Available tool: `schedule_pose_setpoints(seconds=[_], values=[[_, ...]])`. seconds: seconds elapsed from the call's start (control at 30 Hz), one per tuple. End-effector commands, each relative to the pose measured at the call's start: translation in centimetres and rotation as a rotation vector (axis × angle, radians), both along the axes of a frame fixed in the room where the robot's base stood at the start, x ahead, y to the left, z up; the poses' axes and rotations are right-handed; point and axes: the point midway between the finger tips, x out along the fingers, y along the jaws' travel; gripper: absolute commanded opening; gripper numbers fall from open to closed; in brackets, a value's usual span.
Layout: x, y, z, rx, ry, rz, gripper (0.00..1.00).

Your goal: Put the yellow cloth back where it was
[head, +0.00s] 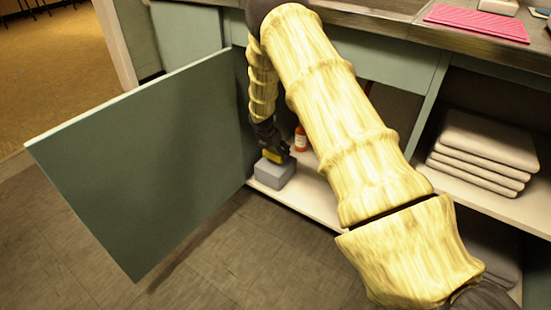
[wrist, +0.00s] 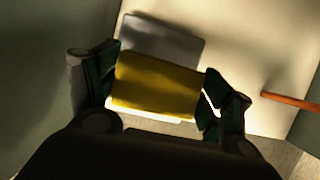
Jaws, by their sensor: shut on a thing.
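The yellow cloth (wrist: 157,84) is a folded block between the two fingers of my gripper (wrist: 160,95) in the wrist view. My gripper is shut on it. In the head view the cloth (head: 273,155) shows as a small yellow patch at my gripper (head: 275,148), just above a grey block (head: 274,173). The grey block also shows behind the cloth in the wrist view (wrist: 162,38). I cannot tell whether the cloth touches the grey block.
A green cabinet door (head: 150,160) stands open at the left. The grey block is on the white cabinet shelf (head: 315,200), near an orange bottle (head: 301,139). Folded grey towels (head: 485,150) are stacked at the right. A pink mat (head: 478,21) lies on the counter above.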

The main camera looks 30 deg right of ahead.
Motion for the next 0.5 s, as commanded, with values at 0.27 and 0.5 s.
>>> schedule_pose_setpoints(seconds=[0.27, 0.5], values=[[0.3, -0.3, -3.1, 0.000, 0.000, -0.001, 0.57], [0.3, -0.3, -3.6, 0.000, -0.001, -0.002, 0.57]])
